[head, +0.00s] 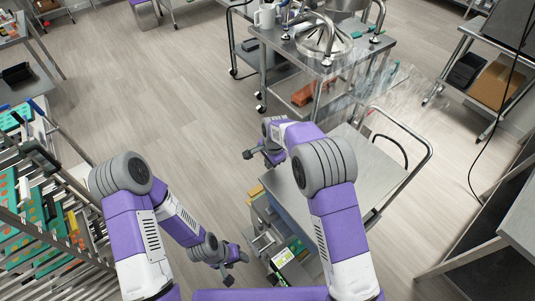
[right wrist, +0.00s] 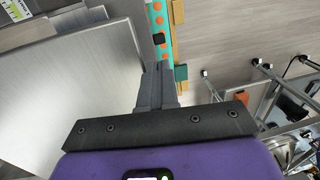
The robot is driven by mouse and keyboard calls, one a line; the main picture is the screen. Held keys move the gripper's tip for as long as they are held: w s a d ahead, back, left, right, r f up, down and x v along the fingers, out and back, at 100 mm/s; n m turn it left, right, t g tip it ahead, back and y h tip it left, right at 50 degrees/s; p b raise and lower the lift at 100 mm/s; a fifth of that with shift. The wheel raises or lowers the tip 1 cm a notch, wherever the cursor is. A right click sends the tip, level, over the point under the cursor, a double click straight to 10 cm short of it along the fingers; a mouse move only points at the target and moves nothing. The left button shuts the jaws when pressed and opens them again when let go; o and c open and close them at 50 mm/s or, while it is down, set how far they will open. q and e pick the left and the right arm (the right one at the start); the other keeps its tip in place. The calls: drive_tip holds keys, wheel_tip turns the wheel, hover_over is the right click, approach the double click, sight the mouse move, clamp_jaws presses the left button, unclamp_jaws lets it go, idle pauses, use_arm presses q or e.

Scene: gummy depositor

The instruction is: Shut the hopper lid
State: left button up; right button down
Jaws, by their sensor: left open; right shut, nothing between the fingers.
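A round, shiny steel cone-shaped part (head: 322,42) stands among bent steel tubes on a steel table at the top of the head view. It looks like the hopper, but I cannot tell its lid or how the lid stands. My right gripper (head: 250,155) is shut and empty, left of the steel cart and well short of that table. Its closed fingers (right wrist: 157,88) also show in the right wrist view. My left gripper (head: 230,272) is open and empty, low in the head view beside the cart's lower shelves. Neither gripper touches the hopper.
A steel-topped cart (head: 375,180) with a tube handle stands by my right arm. Clear plastic sheets (head: 385,90) hang between it and the far table (head: 285,45). A rack of coloured trays (head: 40,220) is at left. The floor (head: 160,90) at upper left is open.

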drive_tip(key=w+a+r, duration=0.1)
drive_tip(key=r, duration=0.5)
drive_tip(key=w+a+r+p, duration=0.1)
drive_tip(key=w+r, duration=0.1)
drive_tip(key=r, duration=0.4)
drive_tip(key=shift+w+a+r, duration=0.3)
drive_tip(key=shift+a+r, duration=0.05)
drive_tip(key=shift+s, duration=0.1)
